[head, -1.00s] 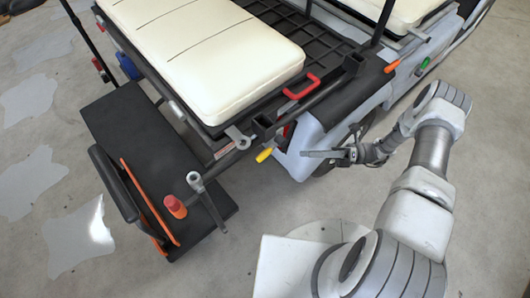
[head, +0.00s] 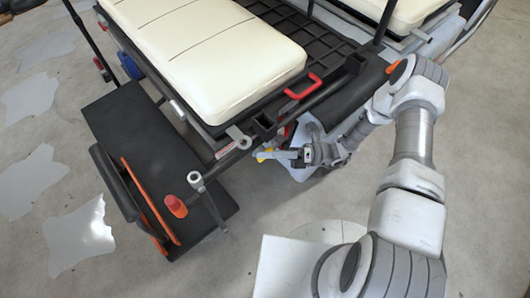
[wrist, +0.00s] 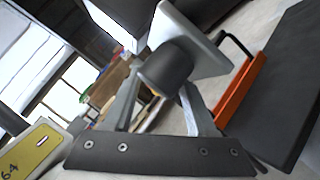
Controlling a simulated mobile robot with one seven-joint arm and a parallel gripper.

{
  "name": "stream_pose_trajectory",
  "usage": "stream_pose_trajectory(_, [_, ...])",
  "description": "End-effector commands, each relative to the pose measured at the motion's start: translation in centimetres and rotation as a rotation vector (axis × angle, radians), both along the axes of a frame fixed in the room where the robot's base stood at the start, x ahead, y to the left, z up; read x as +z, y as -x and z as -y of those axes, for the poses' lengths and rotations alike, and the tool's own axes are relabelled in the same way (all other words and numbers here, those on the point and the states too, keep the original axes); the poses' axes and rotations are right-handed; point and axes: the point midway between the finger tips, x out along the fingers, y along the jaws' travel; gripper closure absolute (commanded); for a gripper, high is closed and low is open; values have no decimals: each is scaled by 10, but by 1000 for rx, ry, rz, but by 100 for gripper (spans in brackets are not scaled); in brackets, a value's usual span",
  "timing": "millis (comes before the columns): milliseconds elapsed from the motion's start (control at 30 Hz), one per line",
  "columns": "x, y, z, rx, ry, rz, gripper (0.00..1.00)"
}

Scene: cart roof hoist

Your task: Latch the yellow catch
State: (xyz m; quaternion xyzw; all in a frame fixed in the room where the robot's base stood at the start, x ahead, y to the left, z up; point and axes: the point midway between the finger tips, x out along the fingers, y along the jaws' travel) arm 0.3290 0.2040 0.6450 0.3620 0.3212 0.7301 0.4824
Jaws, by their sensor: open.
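The yellow catch (head: 262,156) sticks out at the cart's rear corner, below the black frame tube. In the head view, most of it is covered by my gripper (head: 279,155), which reaches it from the right. In the wrist view, my gripper (wrist: 158,103) is open, its two grey fingers spread apart. A dark rounded knob (wrist: 165,67) on a light grey plate (wrist: 195,40) shows just beyond and between the fingers. A small yellow-orange patch shows below the knob. I cannot tell whether the fingers touch the catch.
A red handle (head: 303,88) and a cream seat (head: 205,50) lie above the corner. A black rear step (head: 150,140) with an orange bar and a red knob (head: 174,206) stands to the left. The floor (head: 150,275) in front is clear.

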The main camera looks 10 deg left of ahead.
Motion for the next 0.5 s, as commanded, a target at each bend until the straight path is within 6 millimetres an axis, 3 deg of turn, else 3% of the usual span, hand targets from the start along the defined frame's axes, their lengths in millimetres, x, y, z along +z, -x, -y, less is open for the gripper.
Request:
stream_pose_trajectory(133, [0, 0, 0, 0, 0, 0, 45])
stream_pose_trajectory(433, [0, 0, 0, 0, 0, 0, 99])
stream_pose_trajectory(500, [0, 0, 0, 0, 0, 0, 100])
